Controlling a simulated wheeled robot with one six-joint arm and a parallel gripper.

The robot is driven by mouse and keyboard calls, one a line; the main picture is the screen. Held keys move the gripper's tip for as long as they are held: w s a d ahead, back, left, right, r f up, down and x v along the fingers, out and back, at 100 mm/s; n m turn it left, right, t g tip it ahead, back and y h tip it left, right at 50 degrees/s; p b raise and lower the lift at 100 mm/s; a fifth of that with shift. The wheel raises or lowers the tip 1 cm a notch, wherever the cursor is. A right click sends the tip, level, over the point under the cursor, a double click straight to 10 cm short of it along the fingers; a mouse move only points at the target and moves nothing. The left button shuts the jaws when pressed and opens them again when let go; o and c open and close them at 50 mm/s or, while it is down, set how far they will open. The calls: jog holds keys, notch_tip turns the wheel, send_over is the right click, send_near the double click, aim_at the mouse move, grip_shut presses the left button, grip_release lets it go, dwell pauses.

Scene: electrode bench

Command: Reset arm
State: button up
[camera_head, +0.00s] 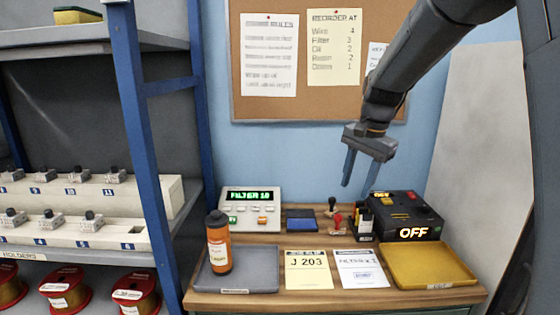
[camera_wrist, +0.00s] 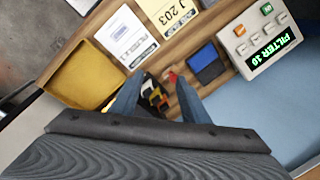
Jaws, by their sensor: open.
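My gripper (camera_head: 360,172) hangs above the back right of the bench in the head view, with its two fingers apart and nothing between them. In the wrist view my gripper (camera_wrist: 158,100) shows the same spread fingers. Below it on the bench are a small black holder (camera_head: 364,222) and red-handled and black-handled stamps (camera_head: 338,222). The fingers appear clear of everything on the bench.
An orange bottle (camera_head: 218,250) stands on a grey tray (camera_head: 250,278) at left. A display box (camera_head: 250,208) reads "FILTER 10". A black box (camera_head: 408,215) shows "OFF". A yellow tray (camera_head: 430,268) looks empty. A blue-framed shelf (camera_head: 140,130) stands left; a corkboard (camera_head: 260,100) hangs behind.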

jog(key=s+a+f+n+g+h+b, duration=0.1)
jog(key=s+f+n+b, duration=0.7)
jog(key=s+f, duration=1.5)
jog(key=shift+s+f+n, duration=0.2)
jog(key=shift+s+n, duration=0.6)
jog(key=shift+s, duration=0.25)
jog(key=shift+a, duration=0.1)
